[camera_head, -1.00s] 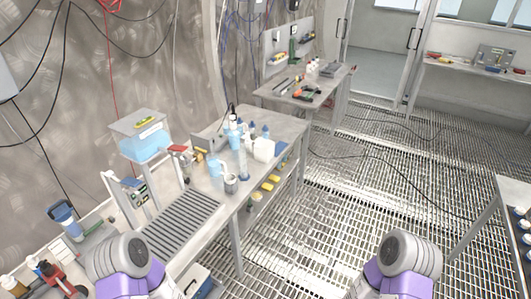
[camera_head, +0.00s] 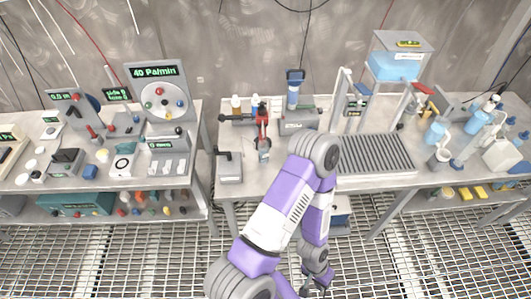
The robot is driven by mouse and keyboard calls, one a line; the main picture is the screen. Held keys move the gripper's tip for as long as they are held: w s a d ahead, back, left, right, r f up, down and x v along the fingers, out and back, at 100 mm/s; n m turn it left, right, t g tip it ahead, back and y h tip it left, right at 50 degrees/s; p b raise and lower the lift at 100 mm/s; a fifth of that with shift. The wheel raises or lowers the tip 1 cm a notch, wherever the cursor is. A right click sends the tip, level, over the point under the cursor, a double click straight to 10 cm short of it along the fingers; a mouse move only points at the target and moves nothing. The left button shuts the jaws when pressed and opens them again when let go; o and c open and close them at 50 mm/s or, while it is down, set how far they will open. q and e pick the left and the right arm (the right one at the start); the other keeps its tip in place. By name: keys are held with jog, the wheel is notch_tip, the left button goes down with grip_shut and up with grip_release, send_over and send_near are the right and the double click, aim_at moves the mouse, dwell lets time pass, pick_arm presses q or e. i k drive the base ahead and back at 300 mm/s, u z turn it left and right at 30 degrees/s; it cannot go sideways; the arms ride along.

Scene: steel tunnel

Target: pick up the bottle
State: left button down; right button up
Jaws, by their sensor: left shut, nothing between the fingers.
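Several bottle-like containers stand on the bench; I cannot tell which one the task means. A light blue container (camera_head: 434,133) and another light blue one (camera_head: 475,122) are at the right, with a white jug (camera_head: 502,155) near them. Two small capped bottles (camera_head: 237,103) stand at the back of the middle bench. My left gripper (camera_head: 318,289) is low at the bottom edge, below bench height over the grating, partly cut off. It is shut and empty, away from all the containers. My right gripper is out of view.
The middle bench (camera_head: 245,188) holds a red and grey stand (camera_head: 262,135), a ribbed grey tray (camera_head: 374,153) and a clear tank of blue liquid (camera_head: 397,66). A left bench (camera_head: 130,178) carries instruments and a dial panel (camera_head: 161,102). The grating floor in front is open.

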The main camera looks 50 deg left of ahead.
aim_at(263, 145)
jog(key=u, duration=1.7)
